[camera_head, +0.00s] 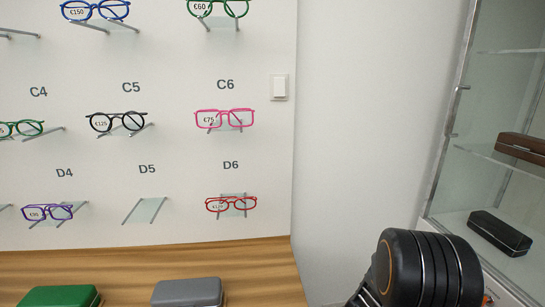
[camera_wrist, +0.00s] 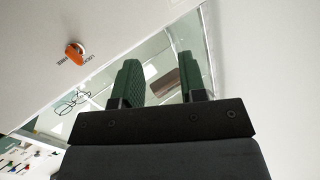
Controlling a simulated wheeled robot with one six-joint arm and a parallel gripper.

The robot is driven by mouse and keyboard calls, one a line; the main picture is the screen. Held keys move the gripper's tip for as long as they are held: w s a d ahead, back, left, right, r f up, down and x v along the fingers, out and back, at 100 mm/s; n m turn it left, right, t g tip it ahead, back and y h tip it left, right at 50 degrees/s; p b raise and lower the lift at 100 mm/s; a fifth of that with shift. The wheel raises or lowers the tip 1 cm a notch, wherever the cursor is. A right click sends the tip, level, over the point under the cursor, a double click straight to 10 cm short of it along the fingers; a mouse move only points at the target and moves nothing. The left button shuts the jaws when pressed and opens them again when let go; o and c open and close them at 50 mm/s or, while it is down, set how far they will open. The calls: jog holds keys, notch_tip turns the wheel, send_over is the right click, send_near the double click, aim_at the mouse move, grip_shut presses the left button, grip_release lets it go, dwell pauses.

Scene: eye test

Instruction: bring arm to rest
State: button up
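My gripper (camera_wrist: 157,65) shows in the wrist view with its two green ribbed fingers apart. I see nothing held between them. Behind the fingers is a glass surface with a brown object on it, apart from the gripper as far as I can tell. In the head view, a thick black part of my arm (camera_head: 428,268) stands at the lower right, in front of the wall and beside the glass cabinet. The gripper itself is out of the head view.
A glass cabinet (camera_head: 490,187) at right holds a brown case (camera_head: 521,148) and a black case (camera_head: 499,232). Glasses hang on the left wall. A green case (camera_head: 60,297) and a grey case (camera_head: 188,292) lie on the wooden counter (camera_head: 250,270). An orange knob (camera_wrist: 75,52) shows in the wrist view.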

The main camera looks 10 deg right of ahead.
jog(key=w+a+r+n+t+y+p, duration=0.2)
jog(key=w+a+r+n+y+p, duration=0.15)
jog(key=a+r+y, duration=0.45)
jog(key=w+a+r+n+t+y+p, duration=0.2)
jog(key=a+r+n+y+p, duration=0.25)
jog(key=a+r, duration=0.35)
jog(key=s+a+r+n+g+y+p, duration=0.1)
jog(key=s+a+r+n+g+p, duration=0.2)
jog(key=s+a+r+p, duration=0.2)
jog(key=s+a+r+n+g+y+p, duration=0.2)
jog(key=s+a+r+n+g+p, duration=0.2)
jog(key=s, duration=0.7)
notch_tip(320, 180, up, 2)
jog(key=a+p, duration=0.1)
jog(key=a, duration=0.1)
jog(key=shift+s+a+n+g, duration=0.2)
jog(key=shift+a+n+g, duration=0.1)
jog(key=shift+y, duration=0.25)
